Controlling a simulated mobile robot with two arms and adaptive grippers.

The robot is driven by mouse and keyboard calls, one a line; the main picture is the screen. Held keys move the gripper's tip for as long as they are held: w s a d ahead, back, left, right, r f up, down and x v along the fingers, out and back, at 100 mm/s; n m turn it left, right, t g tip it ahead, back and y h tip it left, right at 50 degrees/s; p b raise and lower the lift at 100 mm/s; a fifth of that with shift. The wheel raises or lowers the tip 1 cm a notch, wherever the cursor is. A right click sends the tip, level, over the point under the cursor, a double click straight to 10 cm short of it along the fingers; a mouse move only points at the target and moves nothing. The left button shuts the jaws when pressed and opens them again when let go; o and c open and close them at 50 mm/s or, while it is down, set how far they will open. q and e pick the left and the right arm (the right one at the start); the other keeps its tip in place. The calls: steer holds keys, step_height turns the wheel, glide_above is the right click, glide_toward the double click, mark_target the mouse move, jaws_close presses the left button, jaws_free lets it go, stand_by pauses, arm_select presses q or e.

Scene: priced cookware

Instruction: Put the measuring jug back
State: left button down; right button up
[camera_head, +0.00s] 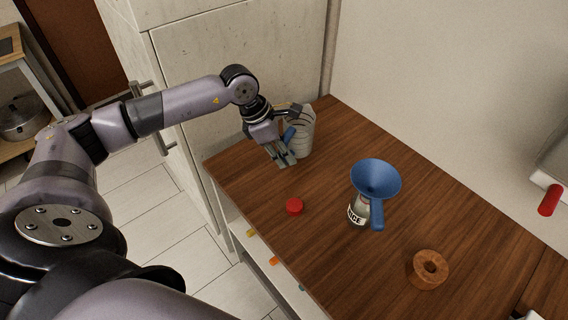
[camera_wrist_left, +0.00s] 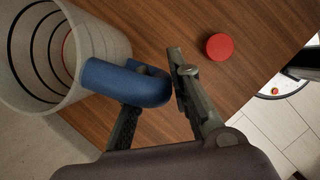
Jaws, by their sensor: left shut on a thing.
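The measuring jug (camera_head: 304,133) is clear with dark level rings and a blue handle. It is at the far left end of the wooden counter, upright or nearly so; I cannot tell whether its base touches the wood. In the left wrist view the jug (camera_wrist_left: 62,50) fills the upper left, with its blue handle (camera_wrist_left: 128,82) between the fingers. My left gripper (camera_head: 285,153) is shut on this handle; it also shows in the left wrist view (camera_wrist_left: 158,95). My right gripper is not in view.
A red cap (camera_head: 295,207) lies on the counter (camera_head: 330,250) near the front edge. A blue funnel (camera_head: 376,180) sits in a labelled jar (camera_head: 358,212). A wooden ring (camera_head: 428,269) lies further right. A tall cabinet (camera_head: 215,75) borders the counter's far left end.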

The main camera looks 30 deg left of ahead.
arm_select(q)
steer(key=shift+f+p, duration=0.35)
steer(key=shift+f, duration=2.4)
steer(key=c, duration=1.5)
jaws_free()
steer(key=shift+o, duration=0.2)
steer(key=b+v, duration=0.2)
steer(key=v, duration=1)
steer(key=shift+b, duration=0.3)
steer(key=shift+s, duration=0.1)
